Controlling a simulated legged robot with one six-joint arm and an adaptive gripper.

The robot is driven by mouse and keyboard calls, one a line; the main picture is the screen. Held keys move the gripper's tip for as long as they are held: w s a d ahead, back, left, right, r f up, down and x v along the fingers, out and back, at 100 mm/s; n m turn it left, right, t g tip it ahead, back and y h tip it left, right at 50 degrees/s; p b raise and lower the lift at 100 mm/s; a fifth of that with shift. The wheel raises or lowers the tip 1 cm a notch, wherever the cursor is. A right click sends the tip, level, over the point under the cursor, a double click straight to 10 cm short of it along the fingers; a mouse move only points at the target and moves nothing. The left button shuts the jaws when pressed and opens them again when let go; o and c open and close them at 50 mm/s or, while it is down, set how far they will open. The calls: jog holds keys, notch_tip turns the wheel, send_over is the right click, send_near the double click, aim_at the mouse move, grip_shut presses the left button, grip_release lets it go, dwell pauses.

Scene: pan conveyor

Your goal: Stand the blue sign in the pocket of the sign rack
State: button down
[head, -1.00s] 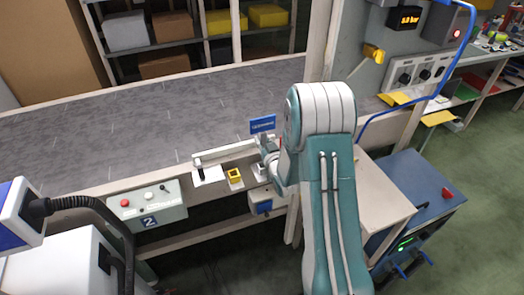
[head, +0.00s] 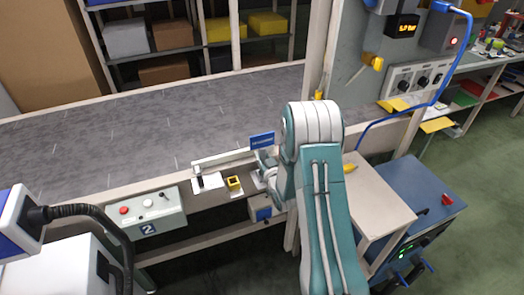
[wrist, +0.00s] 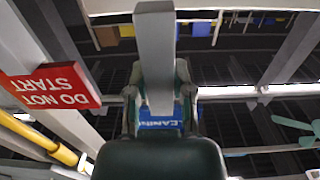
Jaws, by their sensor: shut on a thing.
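The blue sign (head: 262,141) is a small blue plate with white lettering, held upright above the near edge of the conveyor. My gripper (head: 266,163) is just below it, partly hidden by my arm. In the wrist view, my gripper (wrist: 160,95) is shut on the sign's pale grey post or base, and the blue plate (wrist: 160,118) with part of its lettering shows between and behind the fingers. A small yellow square holder (head: 235,183), possibly the rack's pocket, sits on the near ledge left of my gripper, apart from the sign. I cannot clearly identify the sign rack.
A grey bar (head: 225,158) runs along the conveyor's near edge, beside the holder. A control box (head: 150,212) with buttons is at left. A red DO NOT START sign (wrist: 50,88) shows in the wrist view. The conveyor surface (head: 150,125) is bare.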

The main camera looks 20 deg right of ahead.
jog(key=shift+f, duration=0.8)
jog(key=shift+f, duration=2.15)
dwell(0.9)
jog(key=shift+c, duration=2.1)
grip_release()
jog(key=shift+s, duration=0.1)
jog(key=shift+s+f, duration=0.1)
jog(key=s, duration=1.1)
jog(key=shift+s, duration=0.35)
